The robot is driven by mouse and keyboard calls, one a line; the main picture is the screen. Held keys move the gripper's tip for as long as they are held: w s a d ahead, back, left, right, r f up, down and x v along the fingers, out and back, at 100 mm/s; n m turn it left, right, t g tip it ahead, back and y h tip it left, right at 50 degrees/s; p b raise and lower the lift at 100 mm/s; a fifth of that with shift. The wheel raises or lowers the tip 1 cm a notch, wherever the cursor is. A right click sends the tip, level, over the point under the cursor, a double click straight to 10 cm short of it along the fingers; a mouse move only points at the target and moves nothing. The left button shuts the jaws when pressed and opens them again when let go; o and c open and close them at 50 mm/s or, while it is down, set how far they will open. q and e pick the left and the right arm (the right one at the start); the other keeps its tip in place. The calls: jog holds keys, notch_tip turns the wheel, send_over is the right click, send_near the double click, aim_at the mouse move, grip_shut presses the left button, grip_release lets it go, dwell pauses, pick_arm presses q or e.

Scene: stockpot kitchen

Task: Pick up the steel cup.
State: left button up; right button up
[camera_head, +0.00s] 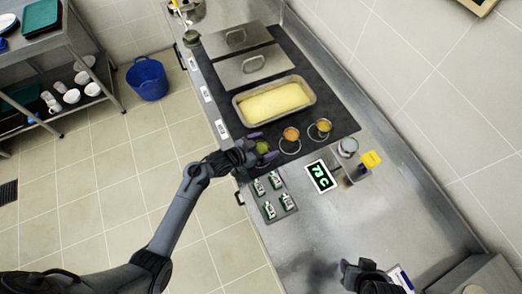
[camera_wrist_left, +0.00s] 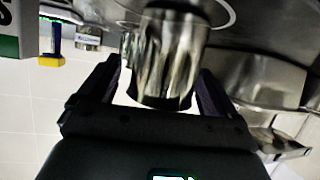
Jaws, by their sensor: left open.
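The steel cup (camera_wrist_left: 165,62) is shiny and fluted, and stands between the two open fingers of my left gripper (camera_wrist_left: 157,72) in the left wrist view. Gaps show beside it, and I cannot tell whether either finger touches it. In the head view my left gripper (camera_head: 263,146) is at the front edge of the dark worktop, around a small round thing with green in it; the cup's wall is hidden there. My right gripper (camera_head: 368,277) is low in the head view, away from the cup, and its fingers are unclear.
Two round vessels with orange contents (camera_head: 290,134) (camera_head: 323,126) stand close to the right. A pan with yellow filling (camera_head: 273,102) lies behind. A green-lit display (camera_head: 320,177), a yellow item (camera_head: 371,158) and a tray of small boxes (camera_head: 272,196) are nearby. Bare steel counter lies in front.

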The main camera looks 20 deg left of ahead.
pick_arm(q)
jog(key=shift+f, duration=0.1)
jog(key=c, duration=1.1)
jog(key=shift+c, duration=0.5)
